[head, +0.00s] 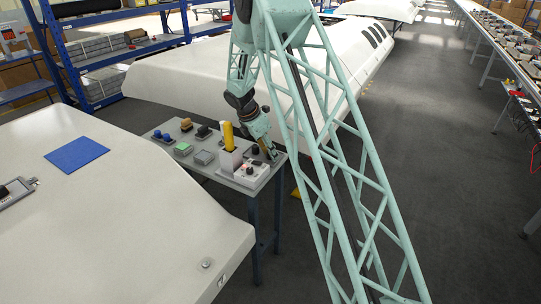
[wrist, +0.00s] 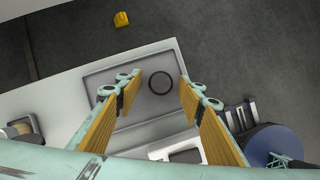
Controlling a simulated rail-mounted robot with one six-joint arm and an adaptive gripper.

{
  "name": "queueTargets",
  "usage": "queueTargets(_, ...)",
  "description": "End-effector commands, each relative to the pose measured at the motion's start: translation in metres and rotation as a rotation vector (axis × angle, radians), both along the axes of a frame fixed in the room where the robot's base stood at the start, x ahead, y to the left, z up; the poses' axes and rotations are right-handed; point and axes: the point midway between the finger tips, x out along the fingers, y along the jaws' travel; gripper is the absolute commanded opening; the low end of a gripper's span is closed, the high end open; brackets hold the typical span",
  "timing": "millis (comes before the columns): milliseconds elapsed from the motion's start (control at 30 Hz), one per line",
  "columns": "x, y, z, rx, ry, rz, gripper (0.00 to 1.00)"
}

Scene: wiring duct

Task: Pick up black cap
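In the wrist view a black ring-shaped round thing (wrist: 160,83), perhaps the black cap, lies on a grey recessed panel (wrist: 103,75). It shows between and just beyond the fingertips of my gripper (wrist: 159,86), whose yellow-padded fingers are apart with nothing between them. I cannot tell how far above it the fingers are. In the head view my gripper (head: 272,155) points down at the right end of the small table (head: 226,179). A small dark object (head: 203,132) sits farther back on this table; I cannot tell if it is a cap.
The table also holds blue pieces (head: 161,137), a green-topped box (head: 183,149), a grey box (head: 203,158), an upright yellow cylinder (head: 228,135) and a white box (head: 250,174) close to my gripper. Large white shells flank the table. A yellow object (wrist: 121,19) lies on the floor.

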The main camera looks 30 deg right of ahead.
Motion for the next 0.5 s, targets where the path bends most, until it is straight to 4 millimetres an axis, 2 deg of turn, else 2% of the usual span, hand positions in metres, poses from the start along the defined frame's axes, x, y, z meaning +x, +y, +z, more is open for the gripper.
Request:
queueTargets(333,-0.0001,-0.0001,0.0001,0.0,0.0,0.0,0.36)
queueTargets(500,-0.0002,-0.0002,0.0002,0.0,0.0,0.0,0.21)
